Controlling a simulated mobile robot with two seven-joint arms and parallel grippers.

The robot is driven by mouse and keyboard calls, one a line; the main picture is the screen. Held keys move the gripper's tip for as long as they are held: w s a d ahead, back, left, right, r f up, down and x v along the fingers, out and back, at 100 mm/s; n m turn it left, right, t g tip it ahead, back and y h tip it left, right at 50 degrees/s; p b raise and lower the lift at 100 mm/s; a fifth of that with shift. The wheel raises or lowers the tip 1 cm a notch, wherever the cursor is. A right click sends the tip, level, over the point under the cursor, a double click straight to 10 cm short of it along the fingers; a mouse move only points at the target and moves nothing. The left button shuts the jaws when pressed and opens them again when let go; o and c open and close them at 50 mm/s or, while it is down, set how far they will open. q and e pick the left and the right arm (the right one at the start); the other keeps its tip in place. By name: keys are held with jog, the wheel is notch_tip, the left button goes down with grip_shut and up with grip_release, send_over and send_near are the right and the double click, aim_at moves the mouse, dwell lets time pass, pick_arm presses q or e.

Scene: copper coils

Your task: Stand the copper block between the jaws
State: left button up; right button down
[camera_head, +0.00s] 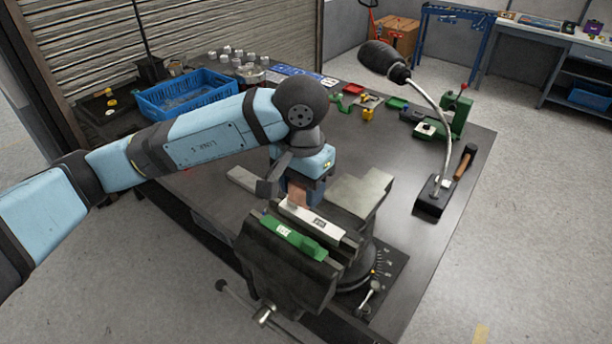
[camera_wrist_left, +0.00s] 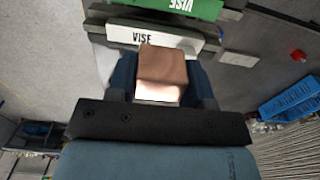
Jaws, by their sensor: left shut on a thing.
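The copper block (camera_head: 298,194) is held in my left gripper (camera_head: 293,192). In the left wrist view the copper block (camera_wrist_left: 162,70) sits between the two blue fingers, and its far end overlaps the edge of the white jaw pad. The grey vise (camera_head: 275,270) has a white jaw pad (camera_head: 312,218) and a green jaw pad (camera_head: 292,238), with a dark gap between them. In the head view the block is just behind the white pad, outside the gap. Whether it touches the pad I cannot tell. The block's lower end is hidden. My right gripper is not in view.
The vise stands at the front of a dark workbench (camera_head: 430,235). A lamp (camera_head: 430,200) and a hammer (camera_head: 460,160) are on the right. A blue crate (camera_head: 185,95) and several small parts lie at the back. The bench between vise and lamp is clear.

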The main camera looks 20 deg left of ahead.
pick_arm(q)
jog(key=shift+s+f, duration=0.25)
jog(key=shift+f, duration=0.4)
jog(key=shift+w+f+b, duration=0.15)
jog(key=shift+f+b, duration=1.4)
jog(key=shift+f, duration=0.95)
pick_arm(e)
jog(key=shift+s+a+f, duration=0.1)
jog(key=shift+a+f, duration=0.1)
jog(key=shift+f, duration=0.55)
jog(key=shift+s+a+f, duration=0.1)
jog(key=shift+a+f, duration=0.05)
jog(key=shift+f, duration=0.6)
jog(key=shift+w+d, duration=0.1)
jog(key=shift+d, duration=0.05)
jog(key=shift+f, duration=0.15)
pick_arm(q)
jog(key=shift+b, duration=0.5)
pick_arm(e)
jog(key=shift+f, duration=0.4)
pick_arm(q)
jog(key=shift+b, duration=0.75)
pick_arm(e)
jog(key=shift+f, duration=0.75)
